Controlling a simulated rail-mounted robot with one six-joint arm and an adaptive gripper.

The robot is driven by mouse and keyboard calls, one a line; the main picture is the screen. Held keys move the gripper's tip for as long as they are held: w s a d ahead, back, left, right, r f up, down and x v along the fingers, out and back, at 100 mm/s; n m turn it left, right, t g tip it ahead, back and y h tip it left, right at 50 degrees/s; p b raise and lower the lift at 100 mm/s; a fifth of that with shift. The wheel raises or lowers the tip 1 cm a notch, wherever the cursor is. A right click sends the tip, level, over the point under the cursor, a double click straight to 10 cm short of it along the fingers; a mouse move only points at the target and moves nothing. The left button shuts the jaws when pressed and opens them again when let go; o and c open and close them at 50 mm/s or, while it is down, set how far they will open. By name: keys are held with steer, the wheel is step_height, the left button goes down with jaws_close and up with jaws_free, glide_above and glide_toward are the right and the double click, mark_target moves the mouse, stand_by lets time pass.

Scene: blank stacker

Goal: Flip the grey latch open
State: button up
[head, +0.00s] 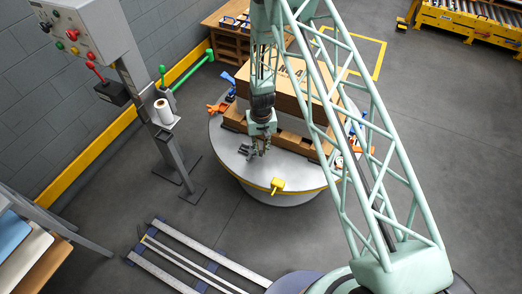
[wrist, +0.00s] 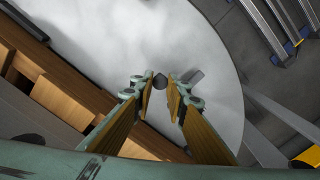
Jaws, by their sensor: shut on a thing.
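The grey latch (head: 246,151) sits on the round grey turntable (head: 225,150), near its front left edge. My gripper (head: 262,152) points down at the latch, just in front of the wooden pallet. A grey piece of the latch (wrist: 196,77) shows just right of the right finger. The fingers partly hide the latch, so its exact angle is hard to tell.
A wooden pallet with stacked brown boards (head: 285,80) stands on the turntable behind my gripper. A yellow latch (head: 278,185) is at the front rim, an orange one (head: 217,107) and a blue one (head: 228,78) at the left. A control post (head: 150,100) stands left.

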mark_target(261, 151)
steer(key=o, duration=0.9)
steer(key=shift+r, duration=0.15)
steer(key=shift+r, duration=5.9)
steer(key=shift+r, duration=0.1)
